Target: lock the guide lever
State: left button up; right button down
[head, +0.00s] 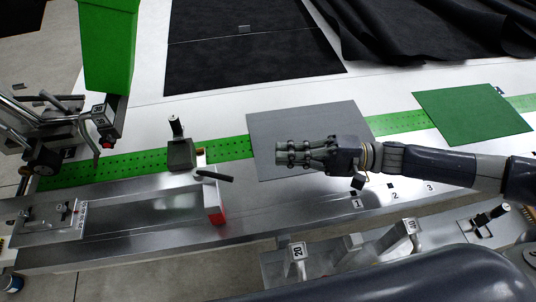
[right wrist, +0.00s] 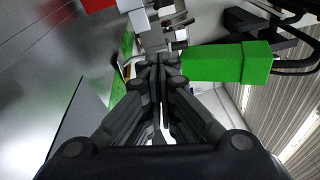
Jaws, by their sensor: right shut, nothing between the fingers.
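A black lever handle (head: 213,175) lies nearly flat over a silver bar with a red-and-white end block (head: 216,207), left of my right gripper. Another black handle (head: 176,127) stands upright on a grey block (head: 181,154) on the green strip. I cannot tell for sure which is the guide lever. My right gripper (head: 280,153) points left over the grey sheet, shut and empty, apart from both handles. In the right wrist view its closed fingers (right wrist: 158,62) point at the clamp area, which they partly hide. My left gripper is not in view.
A green welder column (head: 108,45) hangs at the upper left, also large in the right wrist view (right wrist: 225,63). A grey sheet (head: 262,130) lies under my right gripper, a green sheet (head: 473,112) at right. Numbered brackets (head: 298,255) stand along the front.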

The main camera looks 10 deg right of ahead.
aim_at(215, 176)
jog(key=s+a+r+p, duration=0.1)
jog(key=a+p, duration=0.3)
jog(key=a, duration=0.6)
jog(key=shift+s+a+r, duration=0.15)
jog(key=shift+s, duration=0.3)
jog(key=shift+w, duration=0.1)
jog(key=shift+m+t, duration=0.3)
